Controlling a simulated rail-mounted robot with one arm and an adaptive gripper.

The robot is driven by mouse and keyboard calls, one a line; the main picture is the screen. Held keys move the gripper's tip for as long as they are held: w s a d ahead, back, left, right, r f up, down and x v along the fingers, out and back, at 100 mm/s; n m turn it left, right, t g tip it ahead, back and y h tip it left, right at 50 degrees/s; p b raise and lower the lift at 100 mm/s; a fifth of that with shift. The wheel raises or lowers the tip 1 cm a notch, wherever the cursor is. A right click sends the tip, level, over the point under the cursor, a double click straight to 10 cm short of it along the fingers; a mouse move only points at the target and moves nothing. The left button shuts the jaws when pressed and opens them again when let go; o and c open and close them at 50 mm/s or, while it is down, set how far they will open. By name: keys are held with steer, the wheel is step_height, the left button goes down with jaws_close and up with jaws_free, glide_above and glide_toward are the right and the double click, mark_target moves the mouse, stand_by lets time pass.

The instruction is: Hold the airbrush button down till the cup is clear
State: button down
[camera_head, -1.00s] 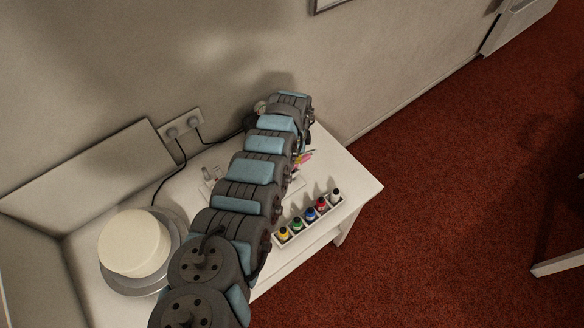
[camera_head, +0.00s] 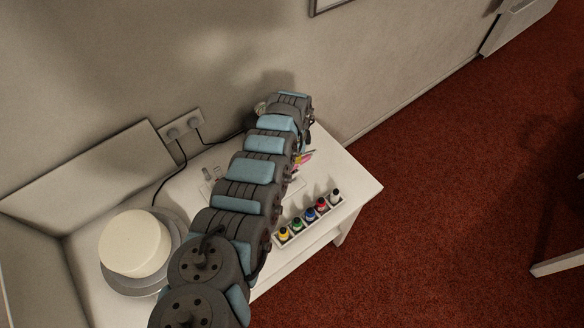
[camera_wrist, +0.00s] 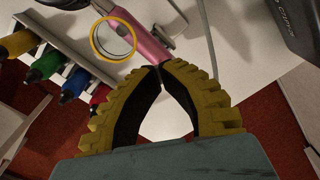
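The pink airbrush (camera_wrist: 151,46) lies across the upper middle of the wrist view, with a grey hose running up past it. Its round cup (camera_wrist: 112,40) has a yellow rim and looks greyish inside; I cannot tell whether any liquid is in it. My gripper (camera_wrist: 160,68) has its two yellow-ribbed fingertips together, right at the airbrush body beside the cup. The tips hide the button, so I cannot tell whether it is pressed. In the head view only a bit of the pink airbrush (camera_head: 303,159) shows beside my arm.
A white rack (camera_head: 310,227) of several colour bottles stands along the table's front edge. A white cake (camera_head: 134,243) sits on a turntable (camera_head: 128,286) at the left. A dark box (camera_wrist: 298,22) is at the wrist view's upper right. Wall plugs (camera_head: 184,128) feed black cables.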

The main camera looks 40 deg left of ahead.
steer(key=shift+r+p, duration=2.6)
steer(key=shift+r, duration=0.25)
steer(key=shift+f, duration=0.1)
